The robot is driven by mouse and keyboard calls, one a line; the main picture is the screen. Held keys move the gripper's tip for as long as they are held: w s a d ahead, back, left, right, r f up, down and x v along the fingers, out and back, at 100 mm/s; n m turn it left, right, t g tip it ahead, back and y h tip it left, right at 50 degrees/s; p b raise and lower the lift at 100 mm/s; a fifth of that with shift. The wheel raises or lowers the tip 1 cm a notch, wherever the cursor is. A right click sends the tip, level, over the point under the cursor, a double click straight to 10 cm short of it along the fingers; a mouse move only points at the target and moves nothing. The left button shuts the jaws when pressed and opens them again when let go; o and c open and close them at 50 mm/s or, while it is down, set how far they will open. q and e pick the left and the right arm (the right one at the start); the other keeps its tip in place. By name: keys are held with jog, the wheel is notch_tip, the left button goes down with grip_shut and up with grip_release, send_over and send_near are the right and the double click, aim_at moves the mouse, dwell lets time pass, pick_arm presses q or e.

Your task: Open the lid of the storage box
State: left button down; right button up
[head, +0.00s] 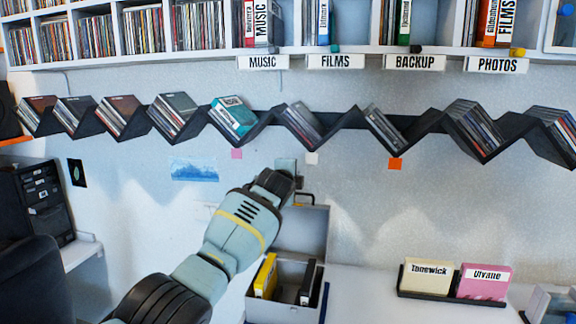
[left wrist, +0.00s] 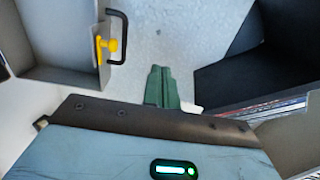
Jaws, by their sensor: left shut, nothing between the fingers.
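The grey storage box (head: 268,311) stands on the white desk at lower centre in the head view. Its lid (head: 302,238) is raised upright at the back, with a dark handle on its upper edge. In the left wrist view the lid (left wrist: 55,78) shows at upper left with a black handle (left wrist: 121,38) and a yellow latch (left wrist: 107,46). My left gripper (head: 286,166) is above and beside the lid's top edge, apart from the handle. Its green fingers (left wrist: 160,85) are shut and empty. My right gripper is not in view.
Yellow and dark cases (head: 265,275) stand inside the box. A zigzag disc shelf (head: 262,128) runs along the wall close above my left gripper. A black holder (head: 450,296) with cream and pink boxes sits to the right. The desk between them is clear.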

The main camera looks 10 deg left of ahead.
pick_arm(q)
jog(key=s+r, duration=0.4)
jog(key=shift+a+r, duration=0.2)
jog(key=shift+r, duration=0.1)
